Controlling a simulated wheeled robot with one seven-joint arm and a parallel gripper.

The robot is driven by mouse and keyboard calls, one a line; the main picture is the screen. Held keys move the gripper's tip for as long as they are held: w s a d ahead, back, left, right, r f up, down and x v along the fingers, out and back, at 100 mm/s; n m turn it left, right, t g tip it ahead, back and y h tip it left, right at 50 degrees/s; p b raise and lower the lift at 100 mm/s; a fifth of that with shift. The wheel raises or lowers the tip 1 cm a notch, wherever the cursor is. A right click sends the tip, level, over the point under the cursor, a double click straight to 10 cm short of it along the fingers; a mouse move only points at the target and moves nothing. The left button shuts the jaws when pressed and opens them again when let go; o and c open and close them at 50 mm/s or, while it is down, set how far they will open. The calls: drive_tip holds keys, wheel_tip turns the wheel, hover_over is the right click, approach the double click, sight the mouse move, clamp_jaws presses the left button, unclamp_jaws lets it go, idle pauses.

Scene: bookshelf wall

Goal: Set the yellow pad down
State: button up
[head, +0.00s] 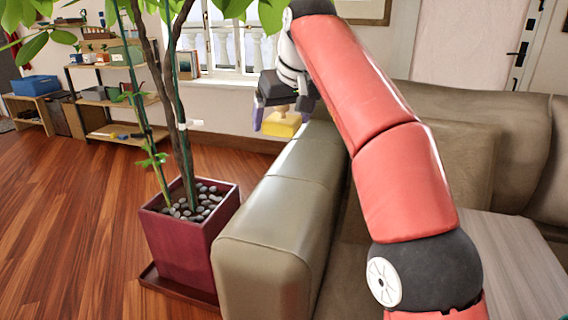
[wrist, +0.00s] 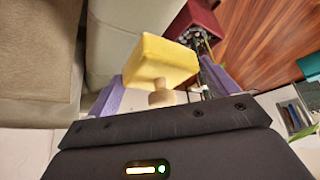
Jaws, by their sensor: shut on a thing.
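The yellow pad (head: 282,124) is a small block just beyond the far end of the sofa arm in the head view. In the wrist view the yellow pad (wrist: 162,59) shows large between the purple fingers, with a pale round knob (wrist: 161,96) on the side toward me. My gripper (head: 279,117) is shut on it, and one purple finger shows to its left in the head view. I cannot tell whether the pad touches anything below; the sofa arm's end partly hides that spot.
A grey-green leather sofa (head: 275,215) fills the middle and right. A potted plant in a dark red pot (head: 186,236) stands left of its arm. A wooden shelf (head: 120,100) and window are behind. Wooden floor (head: 70,215) is open at left. A light table (head: 515,262) is at right.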

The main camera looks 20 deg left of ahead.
drive_tip(key=shift+s+a+r, duration=0.25)
drive_tip(key=shift+s+a, duration=0.05)
drive_tip(key=shift+a, duration=0.1)
drive_tip(key=shift+s+a+f, duration=0.1)
drive_tip(key=shift+s+f, duration=0.05)
drive_tip(key=shift+f, duration=0.35)
wheel_tip(320, 180, down, 19)
drive_tip(key=b, duration=0.5)
drive_tip(key=shift+f, duration=0.2)
drive_tip(key=o, duration=0.7)
drive_tip(key=shift+r, duration=0.1)
